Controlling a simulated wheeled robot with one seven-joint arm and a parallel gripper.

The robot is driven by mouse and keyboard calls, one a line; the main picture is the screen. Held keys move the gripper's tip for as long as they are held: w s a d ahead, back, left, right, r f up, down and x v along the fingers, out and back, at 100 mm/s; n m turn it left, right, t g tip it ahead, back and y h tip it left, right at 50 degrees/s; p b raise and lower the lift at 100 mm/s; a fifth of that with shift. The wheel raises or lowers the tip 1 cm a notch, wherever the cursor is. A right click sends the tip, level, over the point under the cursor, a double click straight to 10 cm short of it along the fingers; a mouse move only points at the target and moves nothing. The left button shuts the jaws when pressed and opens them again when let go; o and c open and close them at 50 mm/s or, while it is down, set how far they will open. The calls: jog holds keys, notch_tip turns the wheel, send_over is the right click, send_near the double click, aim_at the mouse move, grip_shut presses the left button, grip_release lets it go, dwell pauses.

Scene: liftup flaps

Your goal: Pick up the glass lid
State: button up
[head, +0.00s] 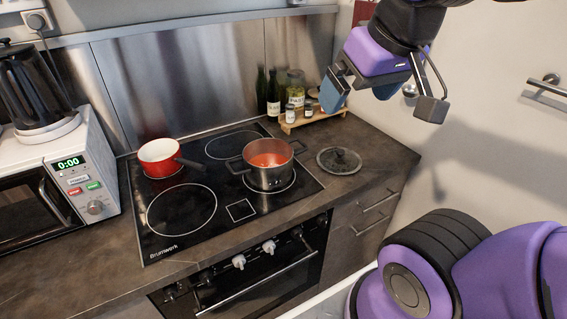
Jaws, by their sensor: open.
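The glass lid (339,160) lies flat on the dark countertop, just right of the hob, with its dark knob facing up. My gripper (382,104) is open and empty, raised above the counter. In the picture it appears above and a little right of the lid, clearly apart from it. The lid is fully visible and nothing covers it.
A steel pot (268,177) with red contents stands on the hob (184,208), left of the lid. A red saucepan (160,160) stands further left. Bottles and jars stand on a wooden rack (313,118) behind the lid. Counter (385,157) right of the lid is bare.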

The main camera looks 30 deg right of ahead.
jog(key=w+d+f+m+g, duration=0.1)
jog(key=w+d+m, duration=0.25)
jog(key=w, duration=0.75)
jog(key=m+g, duration=0.4)
jog(key=m, duration=0.5)
send_over(340, 151)
notch_tip(340, 151, down, 28)
jog(key=shift+w+f, duration=0.2)
jog(key=shift+f, duration=0.45)
notch_tip(340, 151, down, 5)
jog(key=shift+r, duration=0.1)
jog(key=shift+s+f, duration=0.15)
jog(key=shift+f, duration=1.2)
jog(key=shift+s+f, duration=0.1)
jog(key=shift+f, duration=1.25)
jog(key=shift+c, duration=0.5)
